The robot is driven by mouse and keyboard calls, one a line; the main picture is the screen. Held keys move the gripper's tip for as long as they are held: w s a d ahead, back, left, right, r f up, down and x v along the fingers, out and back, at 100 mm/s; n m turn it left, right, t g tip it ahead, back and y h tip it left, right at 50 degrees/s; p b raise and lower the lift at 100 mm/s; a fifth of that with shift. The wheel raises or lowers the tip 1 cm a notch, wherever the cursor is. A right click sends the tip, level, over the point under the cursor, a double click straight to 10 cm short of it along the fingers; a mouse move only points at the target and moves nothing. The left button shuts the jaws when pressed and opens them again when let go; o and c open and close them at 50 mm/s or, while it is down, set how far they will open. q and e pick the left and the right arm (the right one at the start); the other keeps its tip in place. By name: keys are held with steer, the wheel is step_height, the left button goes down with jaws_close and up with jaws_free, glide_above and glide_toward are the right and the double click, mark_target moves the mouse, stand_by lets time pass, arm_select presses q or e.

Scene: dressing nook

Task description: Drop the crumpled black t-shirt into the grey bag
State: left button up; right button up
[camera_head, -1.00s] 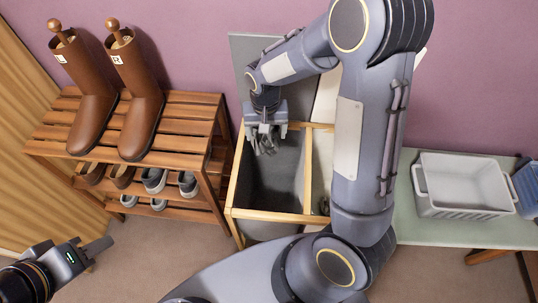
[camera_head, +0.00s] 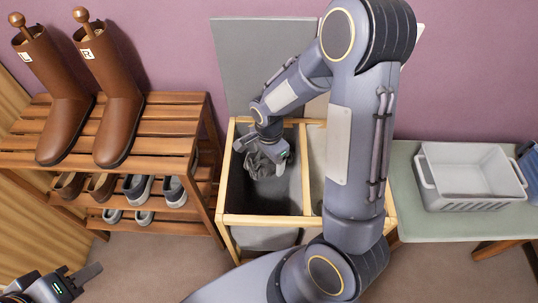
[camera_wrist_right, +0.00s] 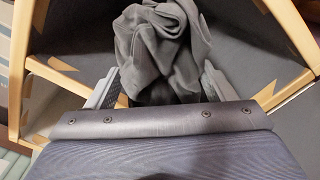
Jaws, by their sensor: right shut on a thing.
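The crumpled t-shirt (camera_head: 257,165) looks dark grey to black and hangs in loose folds from my right gripper (camera_head: 268,148). It fills the upper middle of the right wrist view (camera_wrist_right: 160,45), bunched between the two fingers. My right gripper (camera_wrist_right: 158,90) is shut on it. In the head view, gripper and shirt are over the open mouth of the grey bag (camera_head: 285,192), the left compartment of a wooden-framed hamper; the depth inside is hard to judge. My left gripper (camera_head: 85,277) is at the lower left, far from the bag; its finger gap is unclear.
The hamper's wooden rim (camera_head: 262,219) surrounds the bag, with a paler compartment (camera_head: 317,165) to its right, partly behind my right arm. A shoe rack (camera_head: 150,135) with brown boots (camera_head: 120,100) stands left. A grey basket (camera_head: 470,178) sits on a green-topped bench (camera_head: 412,215) at right.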

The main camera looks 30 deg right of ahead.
mark_target(269, 165)
steer(key=shift+f+b, duration=1.1)
steer(key=shift+f, duration=0.8)
arm_select(q)
step_height(269, 165, down, 3)
steer(key=shift+r, duration=0.1)
arm_select(e)
steer(key=o, duration=1.1)
steer(key=shift+r, duration=0.1)
step_height(269, 165, up, 7)
steer(key=shift+f+p, duration=0.1)
steer(key=shift+p, duration=0.75)
arm_select(q)
steer(key=shift+r, duration=0.8)
arm_select(e)
steer(key=shift+r, duration=0.55)
